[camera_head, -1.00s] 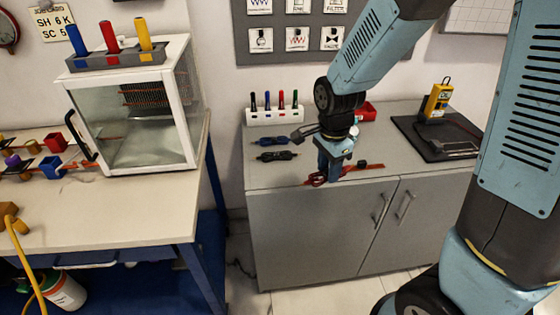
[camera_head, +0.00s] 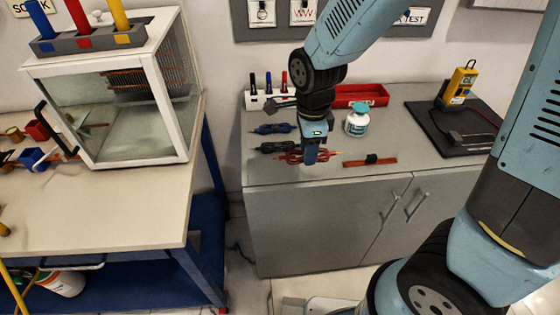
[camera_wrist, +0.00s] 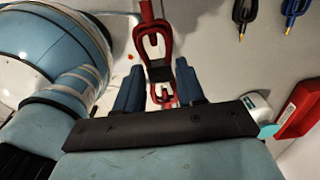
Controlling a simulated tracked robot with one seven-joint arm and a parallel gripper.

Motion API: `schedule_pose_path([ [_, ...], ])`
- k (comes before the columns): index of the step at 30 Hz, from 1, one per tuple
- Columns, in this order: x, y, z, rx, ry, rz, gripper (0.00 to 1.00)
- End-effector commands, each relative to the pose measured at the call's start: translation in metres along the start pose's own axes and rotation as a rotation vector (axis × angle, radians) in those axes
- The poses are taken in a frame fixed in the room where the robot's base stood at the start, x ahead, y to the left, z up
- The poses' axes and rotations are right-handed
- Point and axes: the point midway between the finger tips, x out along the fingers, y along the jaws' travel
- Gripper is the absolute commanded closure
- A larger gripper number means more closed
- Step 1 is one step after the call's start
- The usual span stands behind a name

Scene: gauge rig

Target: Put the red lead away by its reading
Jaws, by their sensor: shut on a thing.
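The red lead (camera_head: 325,156) is in my gripper (camera_head: 312,158), over the front of the grey cabinet top. In the wrist view the red lead (camera_wrist: 154,42) runs between the two blue fingers of my gripper (camera_wrist: 159,88), which are shut on it. It seems raised a little off the top, though the gap is hard to see. The yellow meter (camera_head: 459,84) stands on a black mat at the right; its reading is too small to tell. A rack (camera_head: 92,38) with blue, red and yellow tubes stands on the glass case at the left.
A blue lead (camera_head: 272,129) and a black lead (camera_head: 277,147) lie left of my gripper. A white jar with a teal cap (camera_head: 356,122), a red tray (camera_head: 362,95) and a brown strip with a black band (camera_head: 370,161) lie to the right. The glass-fronted case (camera_head: 135,115) stands on the left bench.

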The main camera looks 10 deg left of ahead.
Motion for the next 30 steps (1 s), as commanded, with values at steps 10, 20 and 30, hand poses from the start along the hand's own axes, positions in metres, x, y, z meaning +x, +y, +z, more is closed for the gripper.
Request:
schedule_pose_path([
  [10, 0.034, -0.035, 0.032, 0.003, 0.002, 0.003, 0.96],
  [20, 0.066, -0.055, 0.051, 0.004, 0.0, 0.001, 0.96],
  [30, 0.086, -0.06, 0.056, 0.005, 0.002, 0.004, 0.96],
])
